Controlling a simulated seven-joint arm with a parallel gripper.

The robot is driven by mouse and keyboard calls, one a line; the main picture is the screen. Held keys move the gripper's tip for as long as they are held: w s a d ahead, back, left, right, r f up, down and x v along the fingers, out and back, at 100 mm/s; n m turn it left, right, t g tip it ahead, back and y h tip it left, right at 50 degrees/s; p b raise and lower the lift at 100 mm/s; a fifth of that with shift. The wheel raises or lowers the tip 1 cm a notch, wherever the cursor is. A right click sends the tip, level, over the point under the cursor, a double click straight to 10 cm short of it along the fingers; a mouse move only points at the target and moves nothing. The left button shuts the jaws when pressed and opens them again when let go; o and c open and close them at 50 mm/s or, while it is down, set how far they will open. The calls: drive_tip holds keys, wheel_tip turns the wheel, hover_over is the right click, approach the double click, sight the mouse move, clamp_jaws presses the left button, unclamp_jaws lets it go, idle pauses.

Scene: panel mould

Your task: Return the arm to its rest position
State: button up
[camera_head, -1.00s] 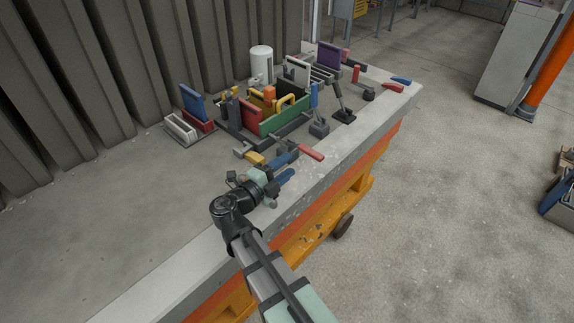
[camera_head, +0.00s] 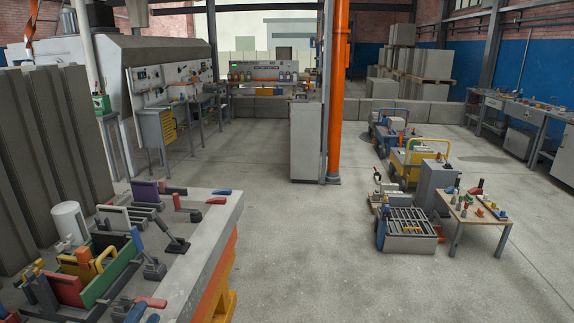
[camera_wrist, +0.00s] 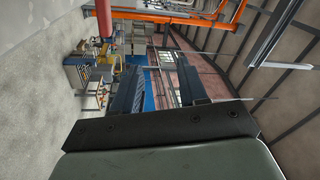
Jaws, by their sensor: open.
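My gripper (camera_wrist: 156,86) shows in the wrist view with its two dark blue fingers apart and nothing between them. It points out over the hall, and the picture there is turned on its side. No bench surface or tool lies near the fingertips. My arm and gripper do not show in the head view.
In the head view, a concrete-topped bench (camera_head: 205,262) at lower left carries a green-sided tool tray (camera_head: 112,272), a white cylinder (camera_head: 69,222), a purple panel (camera_head: 145,193) and several clamps. An orange post (camera_head: 338,95) stands behind. The floor to the right is open up to several carts.

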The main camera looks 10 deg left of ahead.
drive_tip(key=w+d+f+n+g+h, duration=0.2)
drive_tip(key=w+d+f, duration=0.3)
drive_tip(key=d, duration=0.3)
drive_tip(key=w+d+f+n+g+h, duration=0.1)
drive_tip(key=w+d+f+n+h, duration=0.15)
drive_tip(key=w+d+f, duration=0.5)
drive_tip(key=d+f+n+g+h, duration=0.35)
drive_tip(key=d+f+g, duration=0.45)
drive_tip(key=d+f, duration=1.1)
drive_tip(key=s+d+f+n+g+y, duration=0.1)
drive_tip(key=s+d+f+n+g, duration=0.1)
drive_tip(key=s+d+f+g, duration=0.35)
drive_tip(key=s+d+f+n+g, duration=0.1)
drive_tip(key=s+d+f+g, duration=0.2)
drive_tip(key=s+d+f, duration=0.6)
drive_tip(key=s+d+f+n+g+y, duration=0.2)
drive_tip(key=s+f+g+y, duration=0.1)
drive_tip(key=s, duration=0.4)
drive_tip(key=s+d+f+n+g+y, duration=0.2)
drive_tip(key=s+d+f+g+y, duration=0.1)
drive_tip(key=s, duration=0.5)
drive_tip(key=shift+s+d+f+g+y, duration=0.2)
drive_tip(key=shift+f+g+y, duration=0.45)
drive_tip(key=shift+y, duration=0.45)
